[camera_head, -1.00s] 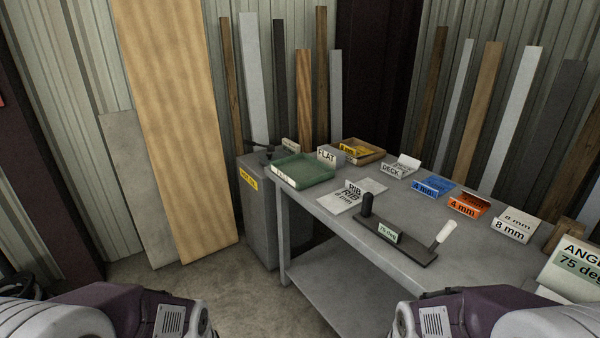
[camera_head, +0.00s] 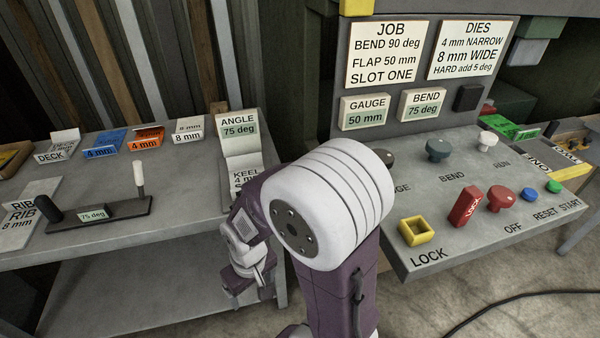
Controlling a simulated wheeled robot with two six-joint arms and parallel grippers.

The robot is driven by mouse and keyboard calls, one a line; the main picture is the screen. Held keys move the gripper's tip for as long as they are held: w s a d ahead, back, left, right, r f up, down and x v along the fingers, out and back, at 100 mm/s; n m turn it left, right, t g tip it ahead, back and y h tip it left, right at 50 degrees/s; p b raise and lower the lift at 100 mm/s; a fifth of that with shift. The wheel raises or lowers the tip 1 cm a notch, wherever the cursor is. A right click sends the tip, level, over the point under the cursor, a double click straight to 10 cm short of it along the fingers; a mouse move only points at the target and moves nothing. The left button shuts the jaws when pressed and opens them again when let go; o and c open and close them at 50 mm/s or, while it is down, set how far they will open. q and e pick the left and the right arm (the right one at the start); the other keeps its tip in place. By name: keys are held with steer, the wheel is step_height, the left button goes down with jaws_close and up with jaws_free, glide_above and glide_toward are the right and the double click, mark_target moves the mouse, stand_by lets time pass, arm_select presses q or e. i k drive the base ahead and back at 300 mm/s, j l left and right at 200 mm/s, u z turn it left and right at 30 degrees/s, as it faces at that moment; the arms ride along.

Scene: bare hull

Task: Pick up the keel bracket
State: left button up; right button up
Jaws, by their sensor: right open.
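A grey piece with a white label reading KEEL 4 mm (camera_head: 246,177) lies at the right end of the grey workbench (camera_head: 185,225), just below the ANGLE 75 deg sign (camera_head: 238,125). My right arm partly covers it, and its full shape is hidden. My right gripper (camera_head: 250,290) hangs down at the bench's front edge, below and in front of the keel label in the picture. It is open, and I see nothing between its fingers. It is small and partly shaded. My left gripper is out of view.
The bench holds a black angle tool with a white knob (camera_head: 100,212), a RIB plate (camera_head: 28,215) and orange 4 mm parts (camera_head: 146,138). A cable (camera_head: 520,295) crosses the floor.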

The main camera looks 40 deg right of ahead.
mark_target(238, 178)
steer(key=z, duration=1.15)
steer(key=i+j+z, duration=0.2)
steer(key=k+l, duration=0.05)
steer(key=k, duration=0.05)
